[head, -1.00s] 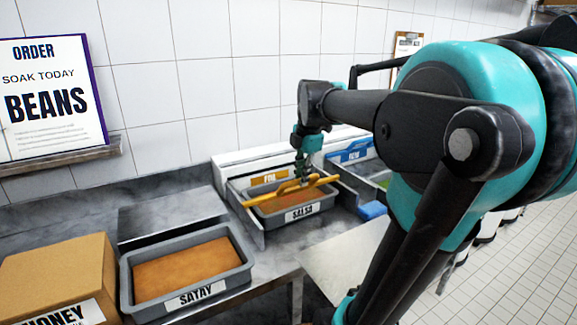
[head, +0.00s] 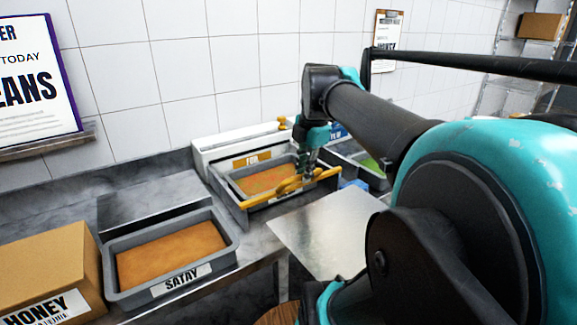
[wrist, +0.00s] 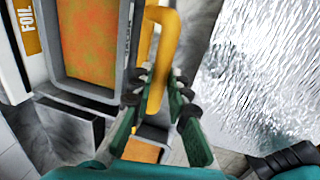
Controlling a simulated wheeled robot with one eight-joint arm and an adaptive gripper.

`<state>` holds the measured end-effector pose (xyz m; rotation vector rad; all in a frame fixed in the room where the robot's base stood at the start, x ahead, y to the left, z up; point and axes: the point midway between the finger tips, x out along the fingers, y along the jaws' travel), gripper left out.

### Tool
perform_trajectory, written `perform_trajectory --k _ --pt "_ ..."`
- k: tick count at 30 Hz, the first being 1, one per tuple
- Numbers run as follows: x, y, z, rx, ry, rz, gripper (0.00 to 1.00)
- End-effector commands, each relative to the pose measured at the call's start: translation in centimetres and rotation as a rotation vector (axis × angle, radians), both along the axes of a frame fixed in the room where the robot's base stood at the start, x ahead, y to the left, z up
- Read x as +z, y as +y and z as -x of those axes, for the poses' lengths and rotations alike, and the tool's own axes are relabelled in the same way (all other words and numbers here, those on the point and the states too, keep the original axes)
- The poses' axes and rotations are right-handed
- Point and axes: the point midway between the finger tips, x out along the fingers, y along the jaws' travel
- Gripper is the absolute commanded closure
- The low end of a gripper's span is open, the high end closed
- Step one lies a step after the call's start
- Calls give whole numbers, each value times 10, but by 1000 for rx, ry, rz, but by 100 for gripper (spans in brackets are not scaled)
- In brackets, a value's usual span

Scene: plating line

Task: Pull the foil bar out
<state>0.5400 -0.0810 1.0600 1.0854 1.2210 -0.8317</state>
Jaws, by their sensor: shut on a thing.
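The foil bar is a long yellow bar with a raised handle (head: 290,186). In the head view it lies across the front edge of the grey salsa tray (head: 238,188), out from the white box with the yellow FOIL label (head: 203,152). My gripper (head: 308,165) comes down from above near the bar's right half. In the wrist view the fingers (wrist: 155,92) are closed on the yellow bar (wrist: 160,45), beside the tray's front wall. The fingers hide part of the bar. The tray's front label is mostly covered in the head view.
A grey satay tray (head: 234,262) and a cardboard honey box (head: 45,265) stand at the left. A shiny silver surface (head: 325,235) lies in front of the salsa tray. Another tray with green content (head: 372,165) is at the right, behind my arm.

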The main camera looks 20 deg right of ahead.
Motion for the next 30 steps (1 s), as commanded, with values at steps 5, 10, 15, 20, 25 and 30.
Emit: perform_trajectory --k 5,10,15,20,25,30 --pt "0 -1 3 -1 8 3 69" --pt "0 -1 2 -1 6 3 62" --pt "0 -1 2 -1 5 3 62" --pt "10 -1 3 -1 5 2 62" --pt "37 -3 8 -2 5 2 62" --pt "71 -5 14 -2 6 2 62"
